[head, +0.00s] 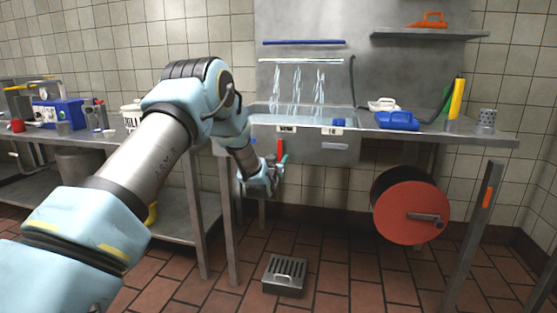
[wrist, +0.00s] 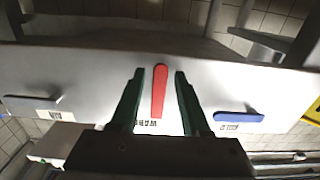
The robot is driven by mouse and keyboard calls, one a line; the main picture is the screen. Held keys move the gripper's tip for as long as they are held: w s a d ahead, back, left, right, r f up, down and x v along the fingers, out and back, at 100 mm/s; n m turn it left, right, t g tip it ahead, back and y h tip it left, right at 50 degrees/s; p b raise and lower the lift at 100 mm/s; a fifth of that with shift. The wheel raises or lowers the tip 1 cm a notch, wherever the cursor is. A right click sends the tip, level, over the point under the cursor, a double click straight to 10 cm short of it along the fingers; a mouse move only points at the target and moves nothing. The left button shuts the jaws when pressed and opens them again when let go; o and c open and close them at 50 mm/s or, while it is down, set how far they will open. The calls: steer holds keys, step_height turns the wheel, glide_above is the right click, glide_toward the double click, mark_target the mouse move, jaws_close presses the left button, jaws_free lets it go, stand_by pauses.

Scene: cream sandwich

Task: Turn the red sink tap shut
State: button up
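The red tap lever (head: 281,147) stands upright on the front panel of the steel sink (head: 350,153), below its rim. In the wrist view the lever (wrist: 159,88) lies between the two dark green fingers of my gripper (wrist: 160,72), with a gap on each side. My gripper is open around it in this view; I cannot tell how deep the fingers reach. In the head view my gripper (head: 279,163) is just below and right at the lever, partly hidden by my wrist. Several streams of water (head: 298,88) fall from a spray bar (head: 300,60) into the sink.
A red hose reel (head: 405,212) hangs at right. A grated box (head: 284,276) stands on the floor.

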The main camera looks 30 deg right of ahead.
jaws_close()
stand_by(1.2)
